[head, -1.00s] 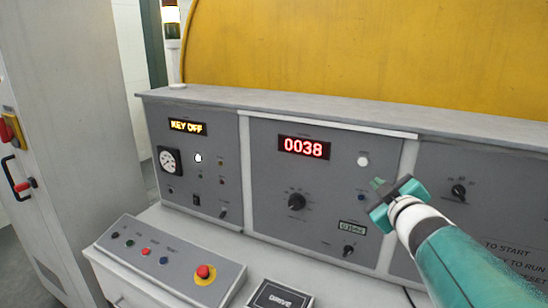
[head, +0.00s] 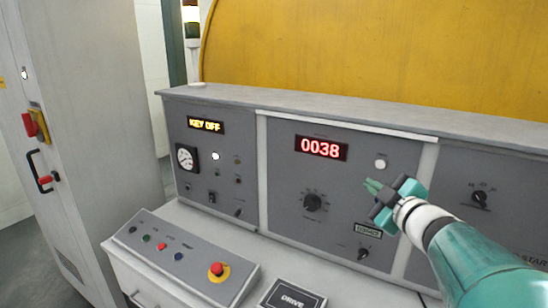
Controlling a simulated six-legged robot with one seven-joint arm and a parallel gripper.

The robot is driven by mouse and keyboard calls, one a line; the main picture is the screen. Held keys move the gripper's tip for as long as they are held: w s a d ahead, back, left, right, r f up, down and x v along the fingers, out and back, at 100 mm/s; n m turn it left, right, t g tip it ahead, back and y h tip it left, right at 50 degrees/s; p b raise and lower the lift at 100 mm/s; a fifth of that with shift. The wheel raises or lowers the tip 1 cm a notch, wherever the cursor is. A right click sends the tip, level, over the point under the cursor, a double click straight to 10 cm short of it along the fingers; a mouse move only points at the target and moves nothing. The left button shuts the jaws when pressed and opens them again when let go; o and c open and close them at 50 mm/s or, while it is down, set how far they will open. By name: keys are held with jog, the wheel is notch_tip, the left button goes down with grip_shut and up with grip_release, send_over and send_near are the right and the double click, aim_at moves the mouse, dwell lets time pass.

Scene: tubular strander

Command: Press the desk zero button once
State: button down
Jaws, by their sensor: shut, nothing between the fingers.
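The middle desk panel (head: 285,185) has a red display (head: 321,148) reading 0038. A round pale button (head: 380,164) sits right of the display, uncovered. No readable label tells me which button is zero. My gripper (head: 371,187) is shut and empty, its fingertips just below the pale button in the picture. It hides the spot under that button, where a small blue button showed earlier. I cannot tell whether the fingertips touch the panel.
A large dark knob (head: 313,202) and a smaller knob (head: 362,254) stick out of the middle panel. A red mushroom button (head: 217,269) stands on the sloped console. A yellow guard (head: 370,60) rises behind the desk. A grey cabinet (head: 85,120) stands at left.

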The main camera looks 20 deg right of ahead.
jog(key=w+d, duration=0.5)
jog(key=d, duration=0.2)
dwell(0.5)
jog(key=shift+w, duration=0.1)
dwell(1.7)
jog(key=shift+w+d, duration=0.25)
jog(key=shift+d, duration=0.1)
jog(key=shift+w+d, duration=0.2)
jog(key=shift+d, duration=0.1)
dwell(0.7)
jog(key=shift+a, duration=0.1)
jog(key=shift+s+a, duration=0.5)
jog(key=shift+a, duration=0.05)
jog(key=shift+s+a, duration=0.75)
jog(key=shift+a, duration=0.25)
jog(key=shift+s+a, duration=0.75)
jog(key=shift+a, duration=0.2)
